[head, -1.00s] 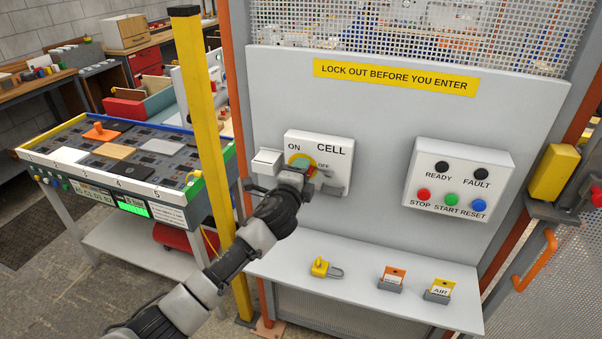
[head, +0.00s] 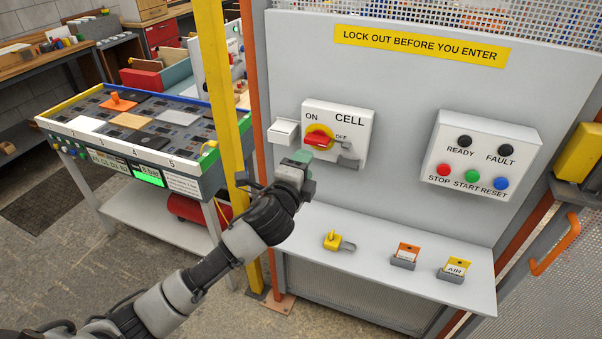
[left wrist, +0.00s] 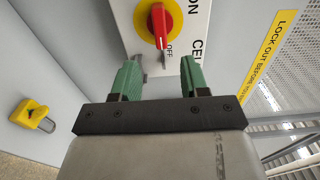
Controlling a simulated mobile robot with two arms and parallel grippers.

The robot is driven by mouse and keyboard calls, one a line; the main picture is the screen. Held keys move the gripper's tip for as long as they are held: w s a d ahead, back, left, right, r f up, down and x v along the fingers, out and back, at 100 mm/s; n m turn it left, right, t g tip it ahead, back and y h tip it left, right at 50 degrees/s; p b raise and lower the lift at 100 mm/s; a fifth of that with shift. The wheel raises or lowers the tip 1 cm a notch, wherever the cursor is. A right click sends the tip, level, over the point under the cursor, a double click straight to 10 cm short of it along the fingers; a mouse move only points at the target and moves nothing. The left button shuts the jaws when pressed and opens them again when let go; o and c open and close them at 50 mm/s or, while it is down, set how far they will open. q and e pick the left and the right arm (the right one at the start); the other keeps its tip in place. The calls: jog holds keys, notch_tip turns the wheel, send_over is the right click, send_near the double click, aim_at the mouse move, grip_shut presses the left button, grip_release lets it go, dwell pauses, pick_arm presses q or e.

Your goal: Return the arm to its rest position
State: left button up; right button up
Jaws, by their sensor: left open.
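My left gripper (head: 298,158) is open and empty, with green fingers, in front of the panel just below the CELL switch box (head: 353,125). It stands apart from the switch's red handle (head: 319,138) on its yellow disc. In the left wrist view, both green fingers (left wrist: 160,80) are spread with nothing between them. There the red handle (left wrist: 160,22) is ahead of them, one end close to the OFF mark. My left arm reaches in from the lower left. My right gripper is not in view.
A yellow padlock (head: 332,240) and two tags, orange (head: 407,251) and yellow (head: 455,268), are on the shelf (head: 375,262) below. A yellow post (head: 209,70) stands left of the panel, near my arm. A board table (head: 195,182) is farther left.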

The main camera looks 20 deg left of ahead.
pick_arm(q)
jog(key=shift+s, duration=0.65)
jog(key=s+f+n+g+y, duration=0.2)
jog(key=s+f+n+g, duration=0.5)
jog(key=s+f+n, duration=0.5)
jog(key=s+a+f+n+g+h, duration=0.1)
jog(key=s+f+n+g, duration=0.2)
jog(key=s, duration=0.8)
jog(key=s+f+n+g+h, duration=0.1)
jog(key=s+f+n+g, duration=0.3)
jog(key=s, duration=0.7)
notch_tip(320, 180, down, 27)
jog(key=m+g+b, duration=0.2)
jog(key=m+b, duration=0.1)
jog(key=s+a+f+g+b, duration=0.1)
jog(key=s+a+f, duration=0.2)
jog(key=s+f, duration=1.3)
notch_tip(320, 180, down, 3)
jog(key=shift+s+r+y+b, duration=0.1)
jog(key=shift+s+y+b, duration=0.2)
jog(key=shift+s+b, duration=0.1)
